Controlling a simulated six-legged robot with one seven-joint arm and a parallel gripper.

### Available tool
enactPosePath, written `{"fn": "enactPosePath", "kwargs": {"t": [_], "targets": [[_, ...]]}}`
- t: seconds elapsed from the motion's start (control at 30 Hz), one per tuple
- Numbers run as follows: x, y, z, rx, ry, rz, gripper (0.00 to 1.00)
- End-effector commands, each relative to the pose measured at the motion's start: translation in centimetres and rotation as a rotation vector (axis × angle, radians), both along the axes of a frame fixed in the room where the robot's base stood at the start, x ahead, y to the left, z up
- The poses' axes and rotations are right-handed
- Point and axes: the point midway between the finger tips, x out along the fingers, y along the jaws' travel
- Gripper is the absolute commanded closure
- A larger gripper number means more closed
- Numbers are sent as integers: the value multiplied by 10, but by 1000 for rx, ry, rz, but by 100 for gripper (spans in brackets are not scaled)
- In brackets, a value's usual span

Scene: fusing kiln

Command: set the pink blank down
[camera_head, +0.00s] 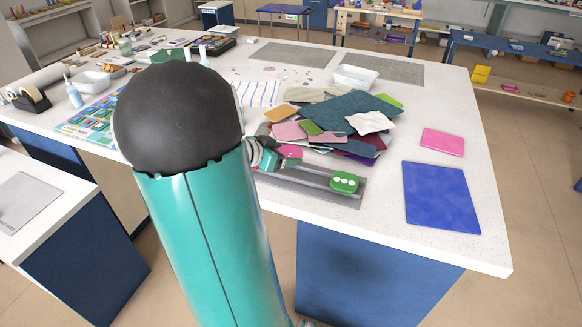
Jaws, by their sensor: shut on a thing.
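My gripper (268,156) shows only in part, just right of my teal arm, low over the near edge of the white worktable. Its fingertips are hard to make out. A small pink piece (290,151) shows at its end and looks like the pink blank, shut in the jaws; the rest of it is hidden. A larger flat pink sheet (442,142) lies on the right of the worktable (400,228), apart from my gripper. A blue sheet (441,198) lies just in front of it.
A pile of coloured sheets (352,115) lies right beside my gripper. A green block with white dots (344,182) rests on a grey strip (315,187) at the near edge. A white tub (355,78) stands behind the pile. Bare tabletop shows around the pink and blue sheets.

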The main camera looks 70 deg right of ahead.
Motion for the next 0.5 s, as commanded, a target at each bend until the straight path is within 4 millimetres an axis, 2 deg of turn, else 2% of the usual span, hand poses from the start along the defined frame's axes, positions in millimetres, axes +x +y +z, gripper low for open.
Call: {"fn": "enactPosePath", "kwargs": {"t": [0.1,0.33,0.5], "targets": [[-9,-11,-17,1,2,-1,55],[-19,-22,-35,1,2,-1,55],[-17,-21,-60,1,1,1,55]]}}
